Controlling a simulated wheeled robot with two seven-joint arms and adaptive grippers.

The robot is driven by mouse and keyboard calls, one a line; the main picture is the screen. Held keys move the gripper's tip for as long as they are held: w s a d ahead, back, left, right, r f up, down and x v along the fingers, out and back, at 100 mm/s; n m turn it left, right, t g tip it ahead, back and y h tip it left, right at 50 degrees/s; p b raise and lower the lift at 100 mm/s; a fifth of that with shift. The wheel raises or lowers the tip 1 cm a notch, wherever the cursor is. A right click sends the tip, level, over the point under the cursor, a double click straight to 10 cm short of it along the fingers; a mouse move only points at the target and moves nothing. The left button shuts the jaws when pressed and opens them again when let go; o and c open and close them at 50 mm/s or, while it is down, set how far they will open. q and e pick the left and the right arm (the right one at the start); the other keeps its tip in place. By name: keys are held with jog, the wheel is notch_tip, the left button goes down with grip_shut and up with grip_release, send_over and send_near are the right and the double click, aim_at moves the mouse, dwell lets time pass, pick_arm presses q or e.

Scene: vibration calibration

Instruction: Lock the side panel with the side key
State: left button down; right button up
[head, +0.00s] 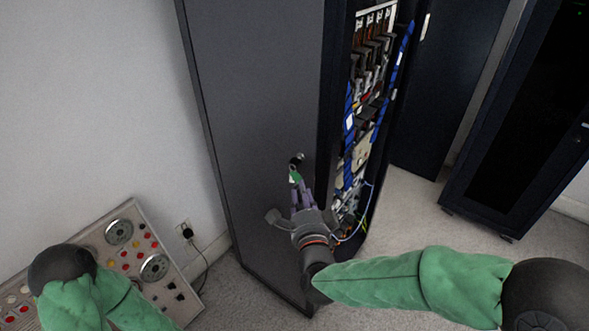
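The side panel (257,95) is the tall dark grey side of an open cabinet. A small round lock (299,158) with a dark part at it sits low on the panel, near its right edge. My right gripper (296,184) is just below the lock, pointing up at it. Its fingers are close together on a small green-and-white piece, which looks like the side key (294,176). The key's tip is too small to tell whether it is in the lock. My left arm shows at the bottom left, but its gripper is out of view.
The cabinet's open front shows wiring and components (363,110), with its dark door (440,80) swung open to the right. A panel with dials and buttons (130,225) stands at lower left, near a wall socket (184,230). Another black cabinet (530,120) is at right. Carpet lies between.

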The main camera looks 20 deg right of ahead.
aim_at(296, 173)
jog(key=w, duration=0.3)
jog(key=w+d+b, duration=0.1)
jog(key=w, duration=0.6)
jog(key=shift+w+d+f, duration=0.1)
jog(key=shift+w+d, duration=0.05)
jog(key=shift+c, duration=0.4)
grip_shut()
